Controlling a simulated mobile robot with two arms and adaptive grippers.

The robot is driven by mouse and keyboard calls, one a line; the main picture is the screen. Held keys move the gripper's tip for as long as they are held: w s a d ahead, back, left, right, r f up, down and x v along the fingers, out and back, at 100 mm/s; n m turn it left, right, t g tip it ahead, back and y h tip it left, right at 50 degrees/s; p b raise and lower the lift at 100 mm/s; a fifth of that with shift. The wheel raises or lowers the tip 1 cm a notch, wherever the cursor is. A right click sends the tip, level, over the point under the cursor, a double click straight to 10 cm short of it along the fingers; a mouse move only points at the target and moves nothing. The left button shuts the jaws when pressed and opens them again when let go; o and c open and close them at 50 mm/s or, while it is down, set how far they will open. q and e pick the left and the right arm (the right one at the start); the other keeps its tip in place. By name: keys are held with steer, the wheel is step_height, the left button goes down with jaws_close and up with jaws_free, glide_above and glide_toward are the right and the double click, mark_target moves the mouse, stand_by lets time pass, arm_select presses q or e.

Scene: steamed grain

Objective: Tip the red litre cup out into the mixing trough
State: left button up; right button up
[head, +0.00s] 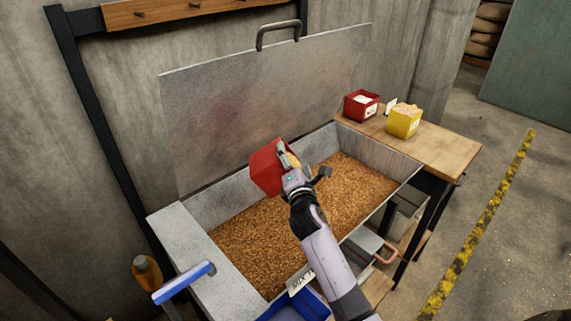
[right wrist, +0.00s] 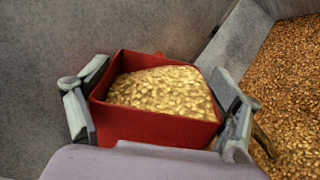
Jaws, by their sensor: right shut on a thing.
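The red litre cup (head: 266,168) is held above the back left part of the mixing trough (head: 385,157). My right gripper (head: 287,160) is shut on it. In the right wrist view, the red cup (right wrist: 150,127) sits between the two fingers, one on each side. It is well filled with pale golden flakes (right wrist: 165,88), which look heaped toward the back. The cup looks somewhat tilted in the head view; how far is hard to tell. The trough holds a broad bed of brown grain (head: 255,240). My left gripper is not in view.
A raised metal lid (head: 260,100) stands behind the trough. A red box (head: 361,105) and a yellow box (head: 404,121) stand on the wooden side table (head: 440,150).

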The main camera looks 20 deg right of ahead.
steer(key=shift+s+d+f+m+b, duration=0.2)
steer(key=shift+d+f+m+b, duration=0.4)
steer(key=shift+m, duration=0.5)
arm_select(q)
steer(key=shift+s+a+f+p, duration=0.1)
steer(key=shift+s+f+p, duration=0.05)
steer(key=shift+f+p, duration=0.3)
arm_select(e)
steer(key=d+m, duration=0.1)
steer(key=m, duration=0.3)
steer(key=d+m, duration=0.2)
steer(key=m, duration=0.2)
steer(key=s+d+m, duration=0.1)
steer(key=m, duration=0.3)
steer(key=shift+s+d+r, duration=0.1)
steer(key=shift+d, duration=0.25)
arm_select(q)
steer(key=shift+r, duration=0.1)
